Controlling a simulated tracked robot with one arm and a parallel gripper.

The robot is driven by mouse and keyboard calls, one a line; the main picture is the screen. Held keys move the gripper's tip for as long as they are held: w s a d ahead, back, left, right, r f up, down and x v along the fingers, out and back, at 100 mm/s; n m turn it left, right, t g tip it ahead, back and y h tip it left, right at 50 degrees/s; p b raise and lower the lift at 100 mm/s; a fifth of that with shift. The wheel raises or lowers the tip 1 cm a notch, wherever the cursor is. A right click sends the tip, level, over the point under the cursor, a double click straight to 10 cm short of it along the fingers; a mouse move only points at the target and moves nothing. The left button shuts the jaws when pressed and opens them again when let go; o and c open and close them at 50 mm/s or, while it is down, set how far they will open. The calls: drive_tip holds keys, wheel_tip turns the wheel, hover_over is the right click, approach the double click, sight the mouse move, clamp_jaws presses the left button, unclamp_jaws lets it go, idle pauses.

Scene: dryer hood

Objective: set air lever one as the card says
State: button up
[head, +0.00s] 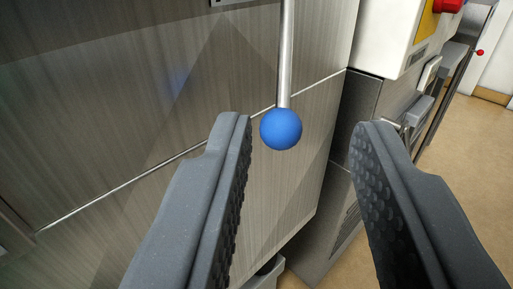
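A lever with a blue ball knob (281,129) on a straight metal rod (286,55) hangs down in front of a brushed metal panel. The top of the rod is out of frame. My gripper (304,130) is open, with one dark finger on each side of the knob. The knob appears nearer the left finger, and I see no contact. I cannot tell how far the knob is from the fingertips in depth. No card is readable here; only the edge of a small plate (229,2) shows at the top.
The brushed metal panel (130,110) fills the left and middle. A white box with a yellow plate (427,25) and a red button (447,6) is at the upper right. Grey cabinets (365,100) stand beyond the panel. A small red knob (480,52) is farther right, above open tan floor (470,140).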

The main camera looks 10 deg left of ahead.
drive_tip(key=f, duration=0.2)
drive_tip(key=p, duration=0.6)
approach(284, 75)
drive_tip(key=shift+w+r, duration=0.1)
drive_tip(key=shift+w, duration=0.85)
drive_tip(key=w, duration=0.2)
drive_tip(key=w+b, duration=0.1)
drive_tip(key=w, duration=0.4)
drive_tip(key=shift+w+a+f, duration=0.25)
drive_tip(key=shift+w+a, duration=0.05)
drive_tip(key=shift+a, duration=0.05)
drive_tip(key=shift+w+r, duration=0.15)
drive_tip(key=shift+w, duration=0.55)
clamp_jaws()
